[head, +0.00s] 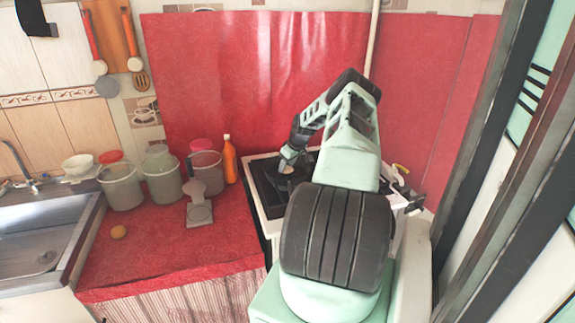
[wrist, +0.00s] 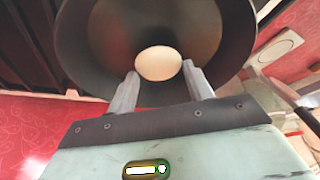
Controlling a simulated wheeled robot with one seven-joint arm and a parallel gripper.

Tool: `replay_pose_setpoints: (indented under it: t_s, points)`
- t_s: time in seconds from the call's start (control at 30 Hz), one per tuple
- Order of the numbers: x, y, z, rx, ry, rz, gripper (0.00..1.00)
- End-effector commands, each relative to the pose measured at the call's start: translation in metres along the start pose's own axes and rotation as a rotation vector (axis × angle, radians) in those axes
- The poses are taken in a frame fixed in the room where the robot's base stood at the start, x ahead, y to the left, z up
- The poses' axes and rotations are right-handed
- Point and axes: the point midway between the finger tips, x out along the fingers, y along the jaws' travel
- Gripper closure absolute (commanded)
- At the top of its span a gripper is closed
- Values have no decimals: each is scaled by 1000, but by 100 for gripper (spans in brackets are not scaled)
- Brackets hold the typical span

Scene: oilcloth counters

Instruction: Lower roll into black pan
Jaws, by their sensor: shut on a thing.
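The roll (wrist: 159,63) shows in the wrist view as a pale, rounded thing between my fingertips. My gripper (wrist: 160,82) is shut on it. The black pan (wrist: 95,60) is a dark round bowl shape beyond and around the roll in that view. The roll is over the pan's inside; whether it touches the pan bottom I cannot tell. In the head view my gripper (head: 290,164) reaches down over the stove, with the dark pan (head: 283,182) under it, partly hidden by my arm. The roll cannot be made out there.
The white-edged stove (head: 254,208) stands beside the red counter (head: 160,262). An orange bottle (head: 229,160), several grey canisters (head: 163,180) and a flat grey item (head: 199,210) stand left of it.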

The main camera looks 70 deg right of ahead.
Motion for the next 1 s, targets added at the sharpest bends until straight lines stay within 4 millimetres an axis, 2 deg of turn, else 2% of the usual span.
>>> replay_pose_setpoints:
  t_s: [1.0]
  points:
    - [14, 0, 6, 0, 0, 0, 74]
